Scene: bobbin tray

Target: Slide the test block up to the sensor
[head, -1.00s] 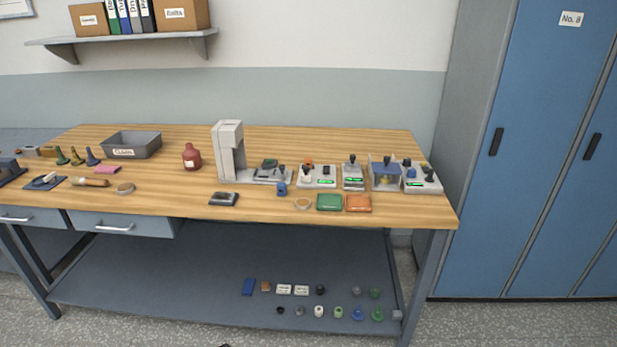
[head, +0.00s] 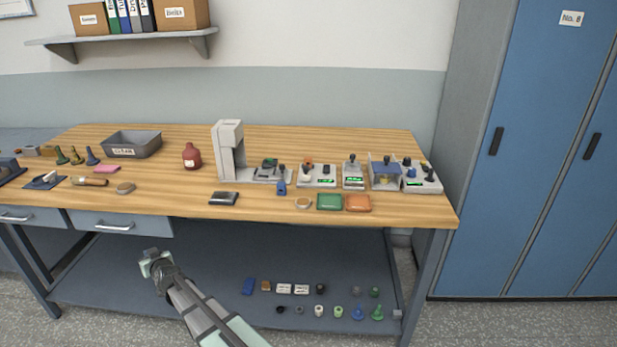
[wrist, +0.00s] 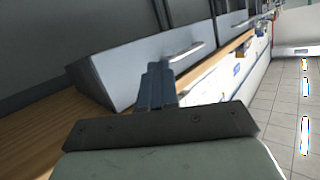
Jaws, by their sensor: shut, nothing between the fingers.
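A small blue piece (head: 281,187) is at the front of that base. A dark flat block (head: 223,198) lies near the front edge. I cannot tell for sure which of these is the test block or the sensor. My gripper is far from all of them.
Several small instruments (head: 353,173) with knobs stand to the right. The drawer (head: 125,223) is close to my gripper.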

